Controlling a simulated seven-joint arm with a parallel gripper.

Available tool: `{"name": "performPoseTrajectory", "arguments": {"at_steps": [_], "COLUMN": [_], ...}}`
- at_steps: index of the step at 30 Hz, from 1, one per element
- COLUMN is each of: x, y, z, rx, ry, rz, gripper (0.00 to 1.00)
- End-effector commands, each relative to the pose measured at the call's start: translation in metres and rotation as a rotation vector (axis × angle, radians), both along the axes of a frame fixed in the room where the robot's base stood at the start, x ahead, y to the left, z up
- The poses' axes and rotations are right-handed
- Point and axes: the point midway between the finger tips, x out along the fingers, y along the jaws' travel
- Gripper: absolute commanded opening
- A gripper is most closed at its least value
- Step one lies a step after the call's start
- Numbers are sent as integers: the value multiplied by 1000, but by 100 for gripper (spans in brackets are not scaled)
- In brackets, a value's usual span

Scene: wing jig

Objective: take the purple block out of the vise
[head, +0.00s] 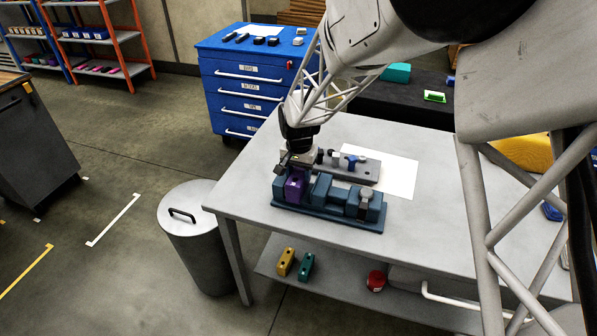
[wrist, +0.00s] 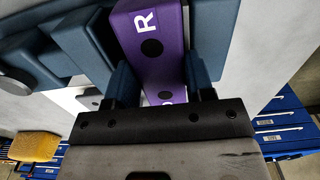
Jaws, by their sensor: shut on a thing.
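The purple block (head: 295,187) stands upright between the jaws at the left end of the blue vise (head: 330,212) on the table. In the wrist view the purple block (wrist: 152,35) shows a white letter R and dark round holes. My gripper (head: 296,162) is above the block in the head view. In the wrist view my gripper (wrist: 160,80) has one finger on each side of the block and is shut on it. Blue vise parts (wrist: 212,30) lie close on both sides of it. The block's lower end is hidden.
A grey fixture (head: 350,171) with small parts stands just behind the vise, beside a white sheet (head: 398,180). A blue drawer cabinet (head: 240,75) is behind the table and a grey bin (head: 190,245) stands at its left. The table right of the vise is clear.

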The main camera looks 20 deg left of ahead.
Motion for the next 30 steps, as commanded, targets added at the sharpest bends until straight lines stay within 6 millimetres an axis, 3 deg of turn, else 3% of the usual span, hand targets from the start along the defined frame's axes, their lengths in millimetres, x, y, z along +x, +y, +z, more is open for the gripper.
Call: {"name": "performPoseTrajectory", "arguments": {"at_steps": [30], "x": [0], "y": [-8], "z": [11], "rx": [1], "ry": [-2], "rz": [0], "gripper": [16]}}
